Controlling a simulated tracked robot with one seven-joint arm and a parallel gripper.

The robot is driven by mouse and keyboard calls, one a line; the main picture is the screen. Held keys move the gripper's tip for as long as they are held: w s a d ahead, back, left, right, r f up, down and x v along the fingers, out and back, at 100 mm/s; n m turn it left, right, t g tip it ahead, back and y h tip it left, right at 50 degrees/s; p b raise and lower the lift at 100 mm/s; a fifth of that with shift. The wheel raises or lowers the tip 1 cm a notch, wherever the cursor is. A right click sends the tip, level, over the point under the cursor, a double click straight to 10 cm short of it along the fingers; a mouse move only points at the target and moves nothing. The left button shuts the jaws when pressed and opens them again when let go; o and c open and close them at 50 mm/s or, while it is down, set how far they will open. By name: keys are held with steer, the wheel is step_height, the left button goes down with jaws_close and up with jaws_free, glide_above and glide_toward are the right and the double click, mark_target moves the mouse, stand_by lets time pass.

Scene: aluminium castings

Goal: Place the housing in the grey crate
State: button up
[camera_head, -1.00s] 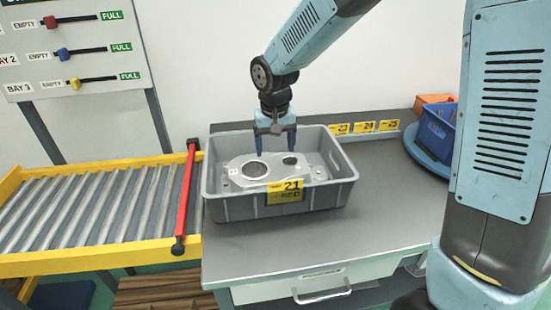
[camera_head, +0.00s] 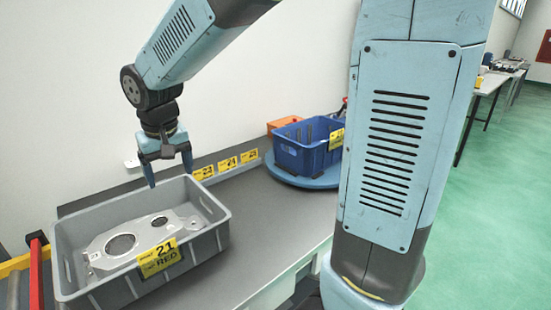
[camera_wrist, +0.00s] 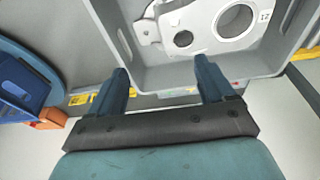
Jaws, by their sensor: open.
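The housing (camera_head: 138,238) is a flat silver casting with two round openings. It lies inside the grey crate (camera_head: 189,249), which stands on the grey bench and bears a yellow label reading 21 RED. The housing also shows in the wrist view (camera_wrist: 205,35), within the crate walls (camera_wrist: 152,78). My gripper (camera_head: 169,177) is open and empty above the crate's back edge, apart from the housing. In the wrist view my gripper's fingers (camera_wrist: 163,82) are spread, with nothing between them.
A blue crate (camera_head: 302,158) stands on a round blue turntable (camera_head: 318,180) to the right, with an orange box (camera_head: 284,123) behind it. Yellow labels (camera_head: 228,163) line the bench's back. A red bar (camera_head: 36,275) is at the left. Bare bench (camera_head: 262,215) lies between the crates.

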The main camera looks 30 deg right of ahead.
steer(key=s+d+r+m+t, duration=0.1)
steer(key=s+d+r, duration=0.2)
steer(key=s+d, duration=0.5)
steer(key=s+d+r+m+t, duration=0.1)
steer(key=s+d+r+t, duration=0.1)
steer(key=s+d, duration=0.6)
steer(key=d+r, duration=0.1)
steer(key=d, duration=0.2)
steer(key=shift+s+r, duration=0.15)
steer(key=shift+s, duration=0.25)
stand_by(0.4)
